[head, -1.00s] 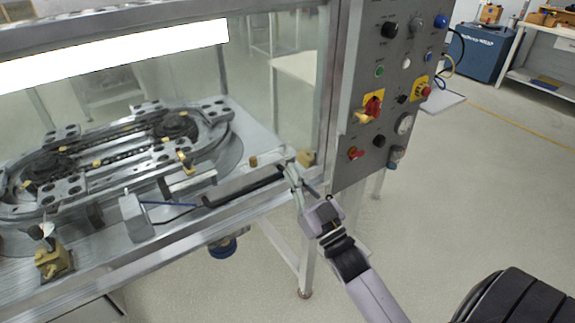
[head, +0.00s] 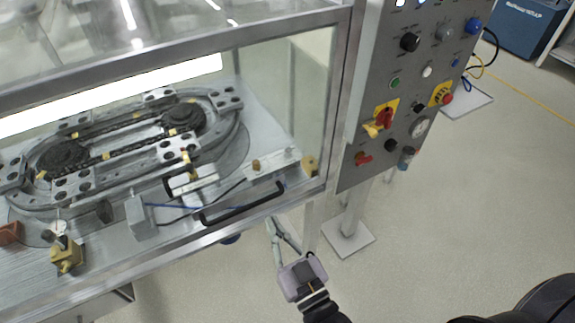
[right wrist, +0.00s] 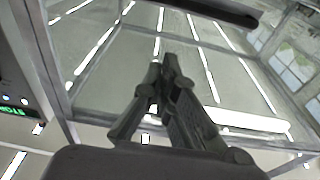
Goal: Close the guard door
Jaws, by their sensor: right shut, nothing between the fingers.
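The guard door (head: 283,66) is a clear panel in a metal frame on the front of the machine cabinet. It hangs down over the front, with its lower edge close to the cabinet's front rail; I cannot tell whether a gap is left. Its black bar handle (head: 243,205) is low on the panel, and a dark bar, likely this handle (right wrist: 215,12), crosses the top of the right wrist view. My right gripper (head: 275,228) is shut and empty, below and right of the handle, apart from it. It also shows in the right wrist view (right wrist: 163,68). My left gripper is out of view.
Behind the panel is an oval ring track (head: 125,140) with yellow parts. A grey control panel (head: 405,90) with knobs and buttons stands right of the door. A cabinet leg stands on a foot plate (head: 348,238).

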